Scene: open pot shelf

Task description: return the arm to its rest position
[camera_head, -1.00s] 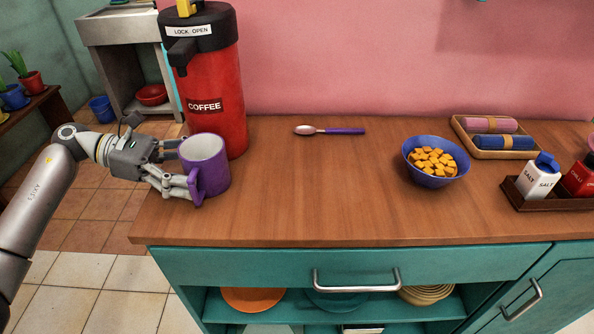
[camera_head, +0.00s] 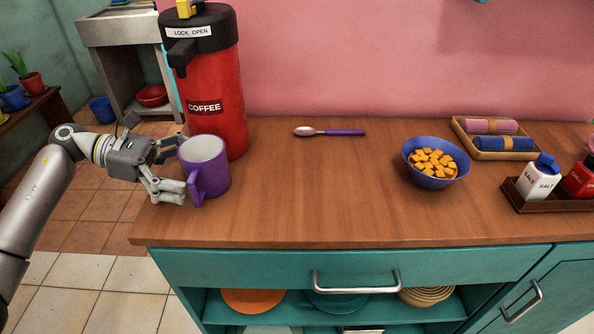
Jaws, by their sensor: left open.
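My left gripper (camera_head: 181,166) comes in from the left edge of the counter. It is open and empty, its fingers just to the left of a purple mug (camera_head: 212,173). The mug stands upright on the wooden counter, and its handle points toward the front. A narrow gap or light contact between the fingertips and the mug is hard to tell apart. My right gripper is not in view.
A red coffee dispenser (camera_head: 217,95) stands right behind the mug. A spoon (camera_head: 330,131), a blue bowl (camera_head: 436,175) of orange cubes, a tray (camera_head: 462,141) of rolled napkins and a salt shaker (camera_head: 540,178) are further right. The counter's middle (camera_head: 310,190) is clear.

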